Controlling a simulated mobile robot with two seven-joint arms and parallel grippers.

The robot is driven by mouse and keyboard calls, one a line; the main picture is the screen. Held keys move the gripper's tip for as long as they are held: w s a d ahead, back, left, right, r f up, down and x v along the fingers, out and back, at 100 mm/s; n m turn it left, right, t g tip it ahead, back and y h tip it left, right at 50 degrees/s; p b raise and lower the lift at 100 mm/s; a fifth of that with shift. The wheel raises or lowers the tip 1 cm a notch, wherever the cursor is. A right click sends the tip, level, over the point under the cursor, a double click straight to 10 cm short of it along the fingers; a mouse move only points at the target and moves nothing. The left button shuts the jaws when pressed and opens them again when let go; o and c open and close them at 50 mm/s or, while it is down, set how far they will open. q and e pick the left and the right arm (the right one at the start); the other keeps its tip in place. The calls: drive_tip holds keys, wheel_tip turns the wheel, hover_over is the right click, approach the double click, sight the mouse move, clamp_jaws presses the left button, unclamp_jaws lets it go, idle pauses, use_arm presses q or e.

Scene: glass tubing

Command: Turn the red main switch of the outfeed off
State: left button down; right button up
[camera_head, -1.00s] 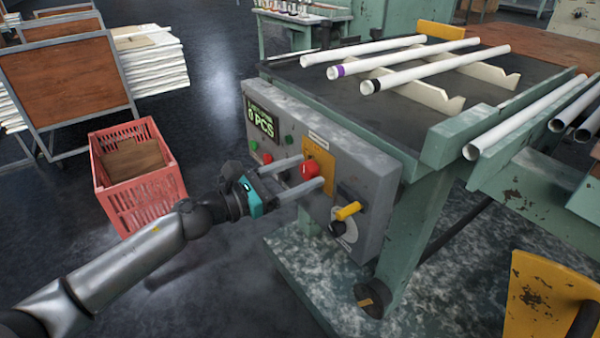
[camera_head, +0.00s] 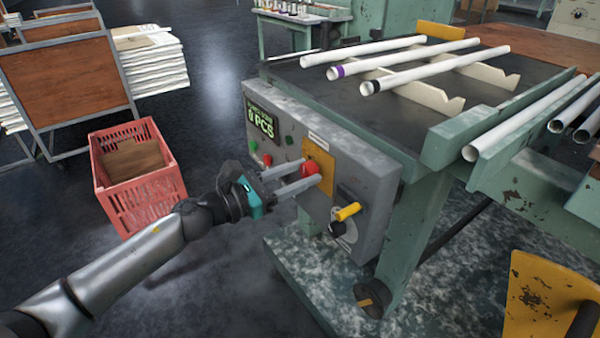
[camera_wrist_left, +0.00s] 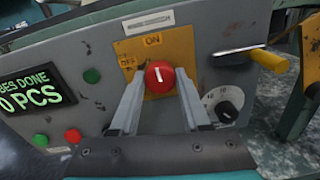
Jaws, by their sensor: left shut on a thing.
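The red main switch (camera_head: 310,168) is a round knob on a yellow plate (camera_head: 322,158) on the grey control box. In the left wrist view the red knob (camera_wrist_left: 160,76) has a white mark that stands upright, toward the ON label (camera_wrist_left: 152,40). An OFF label (camera_wrist_left: 128,62), partly hard to read, is at the plate's left. My left gripper (camera_head: 311,171) is shut on the knob, one finger on each side; the fingers also show in the left wrist view (camera_wrist_left: 160,88). My right gripper is not in view.
The control box (camera_head: 372,170) also bears a display (camera_head: 262,119) reading 0 PCS, green and red buttons, a yellow-handled lever (camera_head: 347,211) and a black dial (camera_head: 337,228). White tubes (camera_head: 435,68) lie on the table above. A red crate (camera_head: 140,193) stands on the floor at left.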

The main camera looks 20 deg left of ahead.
use_arm(q)
drive_tip(key=n+p, duration=0.1)
drive_tip(key=n, duration=0.1)
drive_tip(key=shift+n, duration=0.3)
drive_tip(key=n+p, duration=0.4)
drive_tip(key=n, duration=0.3)
drive_tip(key=n+p, duration=0.3)
drive_tip(key=n, duration=0.2)
drive_tip(key=shift+n, duration=0.3)
drive_tip(key=shift+f+n+p, duration=0.1)
drive_tip(key=shift+n+p, duration=0.55)
drive_tip(key=shift+n, duration=0.45)
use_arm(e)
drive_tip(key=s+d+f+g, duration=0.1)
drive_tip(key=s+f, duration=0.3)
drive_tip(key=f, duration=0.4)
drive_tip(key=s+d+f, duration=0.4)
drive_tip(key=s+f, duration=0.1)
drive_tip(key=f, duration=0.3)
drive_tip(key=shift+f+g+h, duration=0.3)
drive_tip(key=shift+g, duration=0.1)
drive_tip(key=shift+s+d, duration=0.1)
use_arm(q)
drive_tip(key=shift+c, duration=1.8)
unclamp_jaws()
